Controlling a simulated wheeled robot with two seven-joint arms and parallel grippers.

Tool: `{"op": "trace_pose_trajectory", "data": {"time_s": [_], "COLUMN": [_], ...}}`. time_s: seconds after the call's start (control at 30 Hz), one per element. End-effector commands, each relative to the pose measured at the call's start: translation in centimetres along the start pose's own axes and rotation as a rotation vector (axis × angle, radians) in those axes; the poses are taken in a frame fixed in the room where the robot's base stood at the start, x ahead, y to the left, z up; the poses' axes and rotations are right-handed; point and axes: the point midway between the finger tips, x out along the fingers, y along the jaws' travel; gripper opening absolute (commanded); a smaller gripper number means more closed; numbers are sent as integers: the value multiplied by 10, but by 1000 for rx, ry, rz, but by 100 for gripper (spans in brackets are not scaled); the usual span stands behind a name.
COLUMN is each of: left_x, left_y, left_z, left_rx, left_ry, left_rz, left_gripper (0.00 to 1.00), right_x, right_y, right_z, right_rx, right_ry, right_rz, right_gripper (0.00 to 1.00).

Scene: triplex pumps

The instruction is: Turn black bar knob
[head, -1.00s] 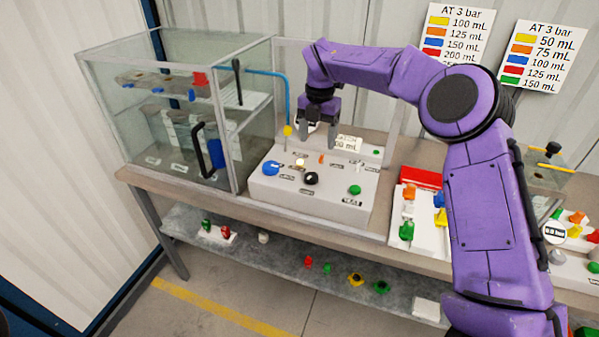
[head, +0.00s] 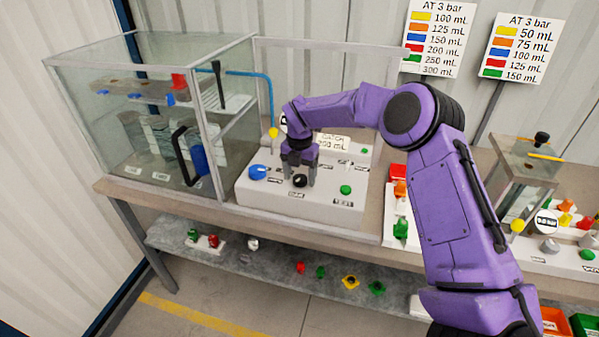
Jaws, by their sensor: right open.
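The black bar knob (head: 299,181) sits on the sloped front of the white control box (head: 262,198), in the middle of its panel. My right gripper (head: 299,178) points down over the panel with its fingers parted. The black knob shows between or just in front of the fingertips; I cannot tell whether they touch it. A blue knob (head: 258,172) is to the left of the gripper and a green button (head: 346,190) to its right. Part of the panel behind the fingers is hidden. My left gripper is not in view.
A glass tank with a black handle (head: 181,157) stands left of the box. A yellow-tipped valve (head: 274,132) rises behind it. Green and orange parts on a white board (head: 391,220) lie to the right. A lower shelf (head: 225,258) holds small coloured parts.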

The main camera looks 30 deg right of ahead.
Motion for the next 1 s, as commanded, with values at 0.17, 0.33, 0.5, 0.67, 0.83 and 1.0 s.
{"op": "trace_pose_trajectory", "data": {"time_s": [0.17, 0.33, 0.5, 0.67, 0.83, 1.0], "left_x": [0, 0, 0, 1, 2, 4], "left_y": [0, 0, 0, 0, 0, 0], "left_z": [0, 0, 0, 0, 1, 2], "left_rx": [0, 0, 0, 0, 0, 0], "left_ry": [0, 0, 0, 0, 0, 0], "left_rz": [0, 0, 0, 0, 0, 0], "left_gripper": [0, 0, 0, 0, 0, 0], "right_x": [2, 2, 2, 2, 2, 3], "right_y": [0, 0, 0, 0, 0, -1], "right_z": [0, 0, 0, 0, 0, 0], "right_rx": [0, 0, 0, -13, -68, -180], "right_ry": [0, 0, 0, 0, 2, 2], "right_rz": [0, 0, 0, 1, 1, 2], "right_gripper": [71, 38, 15, 15, 15, 15]}}
